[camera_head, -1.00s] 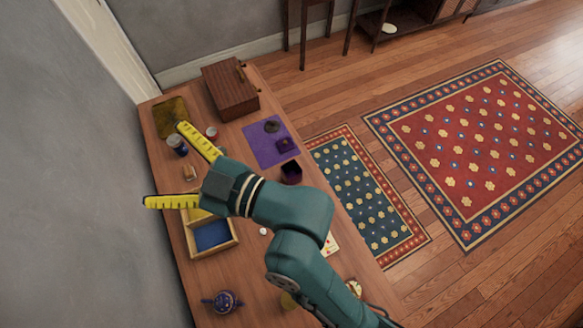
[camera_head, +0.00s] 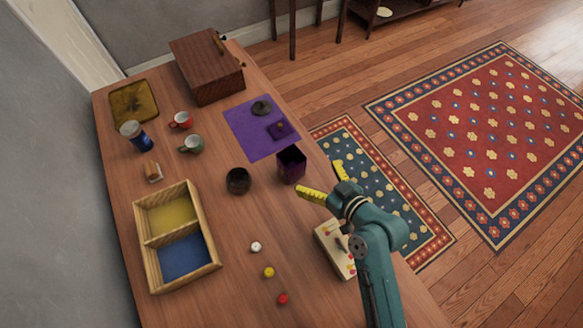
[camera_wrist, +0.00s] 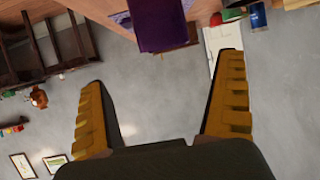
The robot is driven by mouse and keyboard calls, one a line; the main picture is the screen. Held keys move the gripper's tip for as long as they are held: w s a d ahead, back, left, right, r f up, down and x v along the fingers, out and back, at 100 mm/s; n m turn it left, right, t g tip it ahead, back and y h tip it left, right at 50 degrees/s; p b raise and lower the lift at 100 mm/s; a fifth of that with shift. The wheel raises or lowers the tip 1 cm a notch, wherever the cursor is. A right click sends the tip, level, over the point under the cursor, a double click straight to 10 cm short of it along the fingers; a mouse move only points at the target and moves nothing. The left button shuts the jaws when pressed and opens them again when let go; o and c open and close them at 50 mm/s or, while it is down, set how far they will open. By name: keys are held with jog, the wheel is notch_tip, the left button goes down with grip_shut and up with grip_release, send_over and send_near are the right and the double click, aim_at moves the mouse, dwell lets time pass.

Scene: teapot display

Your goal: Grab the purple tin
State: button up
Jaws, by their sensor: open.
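The purple tin (camera_head: 291,165) stands upright on the table near its right edge, dark and open at the top. It is just off the near corner of the purple cloth (camera_head: 252,142). My gripper (camera_head: 318,176) is open and empty. Its yellow fingers are right of the tin in the head view, near the table's right edge, pointing towards it but not around it. In the wrist view a purple body, seemingly the tin (camera_wrist: 162,25), shows at the top, beyond and between the spread fingertips (camera_wrist: 163,72).
A dark round pot (camera_head: 238,181) stands left of the tin. A patterned board (camera_head: 334,252) lies below my gripper. A divided wooden box (camera_head: 149,269) and small balls (camera_head: 269,272) are nearer.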

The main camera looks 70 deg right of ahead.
jog(key=b, duration=0.1)
send_near(285, 154)
jog(key=d, duration=0.1)
jog(key=b+x, duration=0.1)
jog(key=x, duration=0.5)
jog(key=shift+w+a+f+b, duration=0.1)
jog(key=shift+a+f+b, duration=0.15)
jog(key=shift+a+b, duration=0.15)
jog(key=shift+a, duration=0.1)
jog(key=shift+c, duration=0.2)
jog(key=shift+r, duration=0.1)
jog(key=c, duration=1.2)
